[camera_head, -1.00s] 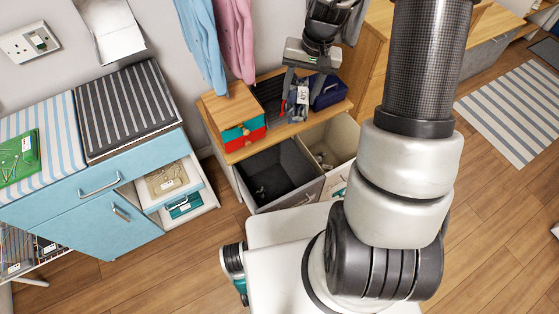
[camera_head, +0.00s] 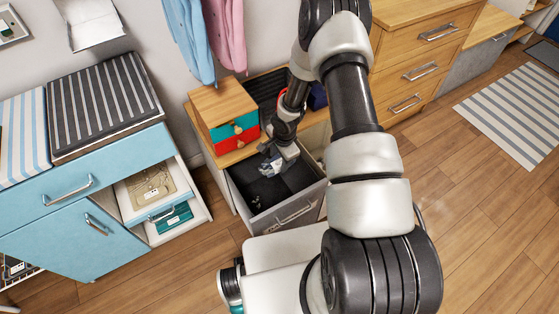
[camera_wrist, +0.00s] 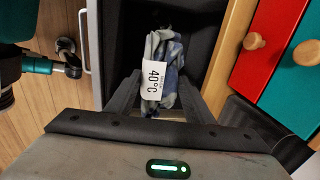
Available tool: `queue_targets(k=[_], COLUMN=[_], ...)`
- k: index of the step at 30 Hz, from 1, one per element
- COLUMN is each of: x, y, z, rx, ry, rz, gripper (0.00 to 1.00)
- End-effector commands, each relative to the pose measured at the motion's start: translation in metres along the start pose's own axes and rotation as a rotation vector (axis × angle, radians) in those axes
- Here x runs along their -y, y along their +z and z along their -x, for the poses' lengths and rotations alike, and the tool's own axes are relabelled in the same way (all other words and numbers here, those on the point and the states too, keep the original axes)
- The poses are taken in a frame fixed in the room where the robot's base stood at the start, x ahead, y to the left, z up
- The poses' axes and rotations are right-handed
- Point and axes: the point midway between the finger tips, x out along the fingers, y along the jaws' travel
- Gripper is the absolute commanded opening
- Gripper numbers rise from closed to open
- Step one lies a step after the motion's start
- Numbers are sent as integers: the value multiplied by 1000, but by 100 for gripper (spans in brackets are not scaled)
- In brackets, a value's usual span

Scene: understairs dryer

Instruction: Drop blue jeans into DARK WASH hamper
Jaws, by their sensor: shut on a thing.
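The blue jeans (camera_wrist: 172,52) are a small crumpled bundle of mottled blue cloth with a white "40°C" tag. My gripper (camera_wrist: 158,98) is shut on them, with one finger on each side in the wrist view. In the wrist view the hamper's dark inside (camera_wrist: 125,40) lies below and around the cloth. I cannot tell whether the cloth touches the bottom. No DARK WASH lettering is readable.
A wooden box with red and teal drawers (camera_head: 238,135) stands close beside my gripper. A light bin to the hamper's right is mostly hidden by my arm. Blue and pink garments hang above.

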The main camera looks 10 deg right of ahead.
Motion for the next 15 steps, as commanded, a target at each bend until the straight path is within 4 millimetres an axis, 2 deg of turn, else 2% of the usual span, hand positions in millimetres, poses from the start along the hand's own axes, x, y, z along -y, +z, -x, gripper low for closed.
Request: queue_targets(k=[9, 15], x=[-7, -9], y=[0, 0], z=[-38, -52], rx=[0, 0], ry=[0, 0], rz=[-1, 0], gripper=[20, 20])
